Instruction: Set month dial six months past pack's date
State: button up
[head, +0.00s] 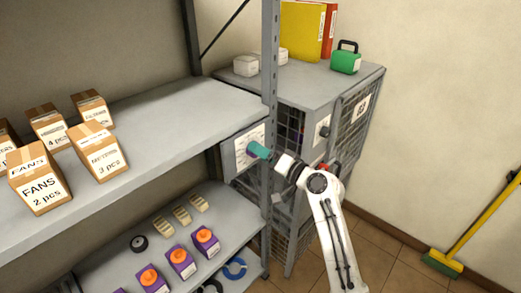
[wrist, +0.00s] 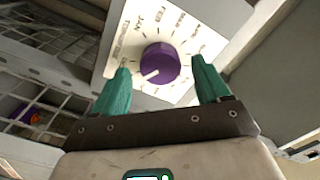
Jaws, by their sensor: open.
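The month dial is a purple knob (wrist: 160,63) on a white plate (wrist: 196,22) with month names printed around it. In the wrist view a pale pointer line on the knob points to the lower left; the name it points at is not readable. In the head view the dial plate (head: 241,150) is on the side of the grey cabinet, partly hidden by my gripper (head: 256,150). My gripper, with teal fingers, also shows in the wrist view (wrist: 160,82), open, its fingers on either side of the knob with gaps visible. No pack date is readable.
Purple packs with orange caps (head: 181,262) stand on the lower shelf (head: 118,250), near pale blocks and a dark roll. Cardboard boxes (head: 38,187) stand on the upper shelf. A grey post (head: 269,80) rises beside the dial. A green case (head: 346,58) sits on the mesh cabinet.

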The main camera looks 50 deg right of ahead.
jog(key=shift+w+a, duration=0.1)
jog(key=shift+w, duration=0.55)
jog(key=c, duration=1)
jog(key=shift+c, duration=0.2)
jog(key=shift+f+n+b, duration=0.15)
jog(key=shift+n+b, duration=0.15)
jog(key=shift+b, duration=0.15)
jog(key=shift+n+b, duration=7.7)
jog(key=shift+b, duration=1.95)
